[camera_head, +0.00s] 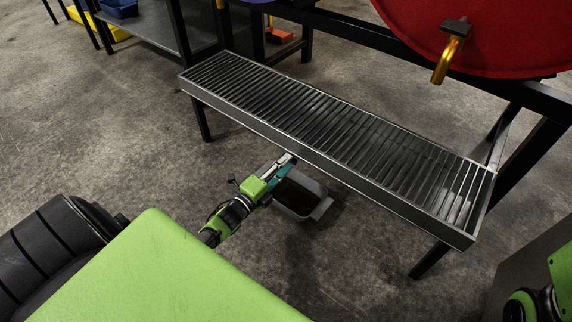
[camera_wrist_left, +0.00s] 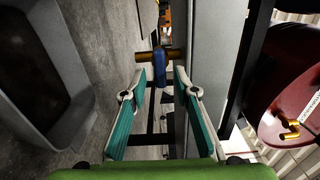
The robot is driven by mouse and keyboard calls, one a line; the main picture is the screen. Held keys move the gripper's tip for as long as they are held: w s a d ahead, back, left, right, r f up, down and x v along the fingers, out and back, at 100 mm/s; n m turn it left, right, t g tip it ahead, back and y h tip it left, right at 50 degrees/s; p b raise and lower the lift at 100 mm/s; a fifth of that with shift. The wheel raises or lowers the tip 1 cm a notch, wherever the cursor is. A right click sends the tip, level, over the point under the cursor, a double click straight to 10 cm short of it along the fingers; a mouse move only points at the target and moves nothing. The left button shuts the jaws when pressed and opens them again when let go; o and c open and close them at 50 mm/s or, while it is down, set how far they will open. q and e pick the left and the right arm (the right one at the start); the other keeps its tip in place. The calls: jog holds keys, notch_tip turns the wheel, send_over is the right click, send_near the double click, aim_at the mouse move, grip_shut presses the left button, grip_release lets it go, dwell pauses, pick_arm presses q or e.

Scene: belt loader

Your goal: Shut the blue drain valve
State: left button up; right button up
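The blue drain valve (camera_wrist_left: 160,62) shows as a small upright blue handle on a brass-coloured pipe (camera_wrist_left: 174,55) in the left wrist view. It lies straight ahead, at or just beyond my left fingertips; I cannot tell whether they touch it. My left gripper (camera_wrist_left: 160,78) is open, with teal-padded fingers on either side of the handle's line. In the head view my left gripper (camera_head: 284,166) is low at the near edge of the slatted trough (camera_head: 350,172), and the valve is hidden there. My right gripper is not in view.
A grey open bin (camera_head: 322,209) stands on the floor below my left gripper; it also shows in the left wrist view (camera_wrist_left: 86,128). A red drum (camera_head: 480,40) with a brass tap (camera_head: 448,62) is behind the trough. Trough legs and frame bars are close by.

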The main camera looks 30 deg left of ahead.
pick_arm(q)
jog(key=s, duration=1.1)
jog(key=shift+a, duration=0.4)
